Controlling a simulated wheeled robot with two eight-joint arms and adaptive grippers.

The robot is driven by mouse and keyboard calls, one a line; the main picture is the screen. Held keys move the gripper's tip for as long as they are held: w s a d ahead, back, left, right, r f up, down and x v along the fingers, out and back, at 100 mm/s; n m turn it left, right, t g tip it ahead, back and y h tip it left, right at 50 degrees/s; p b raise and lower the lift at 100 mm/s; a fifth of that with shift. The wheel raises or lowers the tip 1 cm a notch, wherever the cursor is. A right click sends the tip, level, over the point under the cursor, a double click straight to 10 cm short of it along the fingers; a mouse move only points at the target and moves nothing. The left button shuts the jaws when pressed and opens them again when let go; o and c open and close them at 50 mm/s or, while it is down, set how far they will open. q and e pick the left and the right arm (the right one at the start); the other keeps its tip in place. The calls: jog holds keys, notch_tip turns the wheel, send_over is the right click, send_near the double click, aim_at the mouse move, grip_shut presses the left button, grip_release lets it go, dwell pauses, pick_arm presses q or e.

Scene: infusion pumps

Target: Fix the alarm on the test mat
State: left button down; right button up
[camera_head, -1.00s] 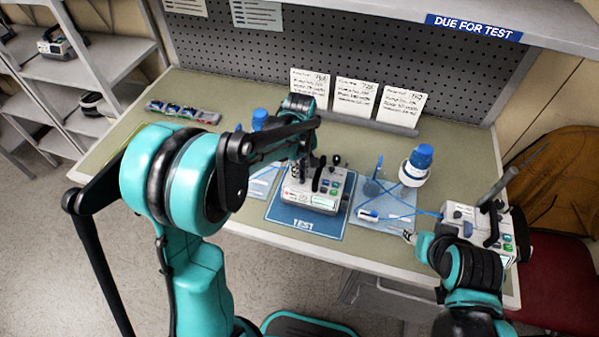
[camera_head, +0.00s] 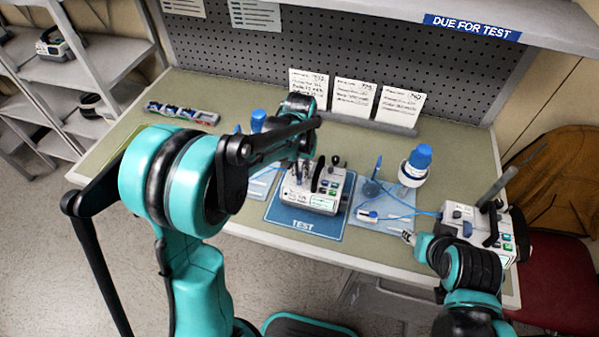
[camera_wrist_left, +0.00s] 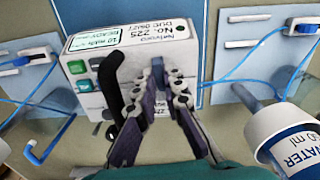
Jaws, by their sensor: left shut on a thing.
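In the left wrist view the pump (camera_wrist_left: 185,40) shows a number label and a small green-edged screen (camera_wrist_left: 95,37) reading about 10 ml/h. My left gripper (camera_head: 303,172) is over the pump's left side. In the wrist view its fingers (camera_wrist_left: 165,78) are close together on a small dark part of the pump, mostly hidden between them. A black curved handle (camera_wrist_left: 112,80) is beside them. My right gripper (camera_head: 408,237) is low at the bench's front right; its opening is unclear.
A second pump (camera_head: 458,213) stands at the right, behind my right arm. Cards (camera_head: 355,98) stand at the back. A tray (camera_head: 182,112) sits at the back left.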

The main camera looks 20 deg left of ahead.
aim_at(300, 176)
pick_arm(q)
jog(key=shift+m, duration=0.5)
jog(key=c, duration=1.6)
grip_release()
notch_tip(300, 176, up, 12)
